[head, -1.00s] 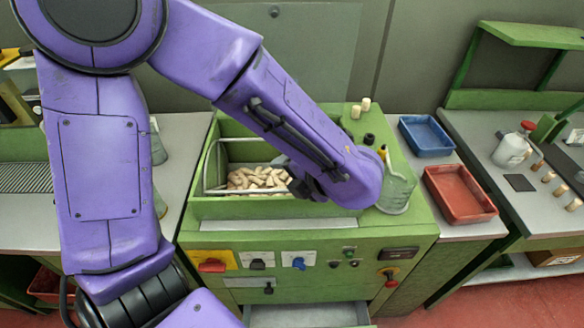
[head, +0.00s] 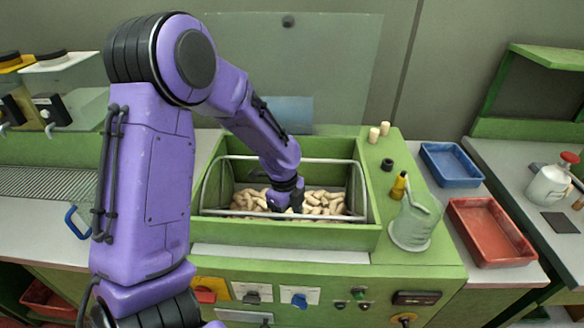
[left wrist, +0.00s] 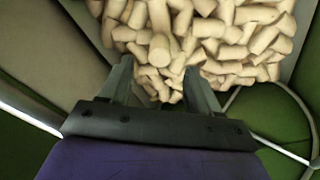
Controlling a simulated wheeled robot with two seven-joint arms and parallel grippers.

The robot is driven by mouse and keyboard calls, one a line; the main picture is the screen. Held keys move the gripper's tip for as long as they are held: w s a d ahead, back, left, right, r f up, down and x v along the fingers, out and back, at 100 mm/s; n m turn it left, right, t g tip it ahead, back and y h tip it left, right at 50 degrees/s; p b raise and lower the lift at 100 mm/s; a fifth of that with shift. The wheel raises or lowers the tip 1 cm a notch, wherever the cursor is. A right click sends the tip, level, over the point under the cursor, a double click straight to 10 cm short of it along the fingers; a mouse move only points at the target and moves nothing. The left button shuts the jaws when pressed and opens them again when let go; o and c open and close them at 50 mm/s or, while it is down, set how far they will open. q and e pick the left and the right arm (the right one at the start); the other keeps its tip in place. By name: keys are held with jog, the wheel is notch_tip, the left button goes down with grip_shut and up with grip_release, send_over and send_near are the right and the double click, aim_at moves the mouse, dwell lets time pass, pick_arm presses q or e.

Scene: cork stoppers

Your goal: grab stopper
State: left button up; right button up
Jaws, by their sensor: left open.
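A pile of pale cork stoppers (head: 318,203) lies in the green bin (head: 235,235) of the machine. The stoppers (left wrist: 195,35) also fill the upper part of the left wrist view. My left gripper (head: 286,208) points down inside the bin at the pile. In the left wrist view its two fingers (left wrist: 162,82) are apart, with stoppers beyond and between the tips. I cannot tell whether the fingertips touch any stopper. No stopper is visibly held. My right gripper is not in view.
A metal frame (head: 205,185) rims the bin. Two stoppers (head: 379,131) stand on the machine's right ledge, near a yellow bottle (head: 399,186) and a clear jug (head: 413,225). A blue tray (head: 450,165) and a red tray (head: 488,232) lie to the right.

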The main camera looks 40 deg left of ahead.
pick_arm(q)
jog(key=f, duration=0.6)
jog(key=shift+w+d+f+p, duration=0.1)
jog(key=shift+d+p, duration=0.25)
jog(key=shift+p, duration=0.05)
jog(key=c, duration=1.1)
